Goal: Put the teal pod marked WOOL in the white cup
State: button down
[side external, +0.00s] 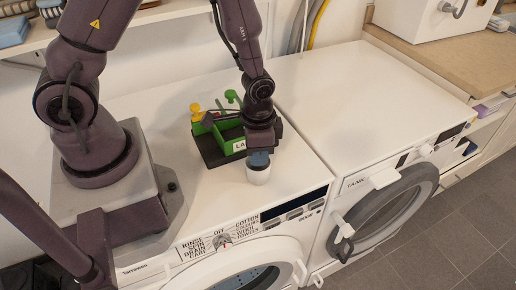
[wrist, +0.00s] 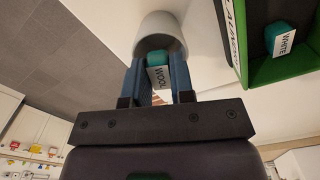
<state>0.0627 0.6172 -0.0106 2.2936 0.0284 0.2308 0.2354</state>
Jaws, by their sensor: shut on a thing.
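The teal pod marked WOOL (wrist: 156,60) is between the two blue fingers of my gripper (wrist: 157,72) in the wrist view, its white label facing the camera. My gripper (side external: 259,157) is shut on it. The white cup (side external: 258,176) stands on the washer top directly under my fingertips in the side view. In the wrist view the cup (wrist: 161,20) has its open mouth right at the pod and fingertips. I cannot tell how far the pod is inside the rim. The fingers hide the pod in the side view.
A dark and green caddy (side external: 212,149) with yellow and green knobs stands just behind and left of my gripper. In the wrist view it holds another teal pod marked WHITE (wrist: 281,40). The second machine's top (side external: 365,100) at right is clear. The washer's front edge is near the cup.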

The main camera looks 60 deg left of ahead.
jog(key=shift+f, duration=0.3)
jog(key=c, duration=1)
grip_release()
notch_tip(320, 180, up, 14)
jog(key=shift+s+a+r+n+t, duration=0.35)
jog(key=shift+s+r+n+t, duration=0.45)
jog(key=shift+s+r, duration=1.3)
jog(key=shift+s+a+r+n+t, duration=0.4)
jog(key=shift+s+r+t, duration=0.65)
jog(key=shift+r, duration=2)
jog(key=shift+s+a+r+n+t, duration=0.3)
jog(key=shift+s+r+n+t, duration=0.55)
jog(key=shift+s+r, duration=1.25)
jog(key=shift+w+r, duration=0.5)
jog(key=shift+w, duration=0.05)
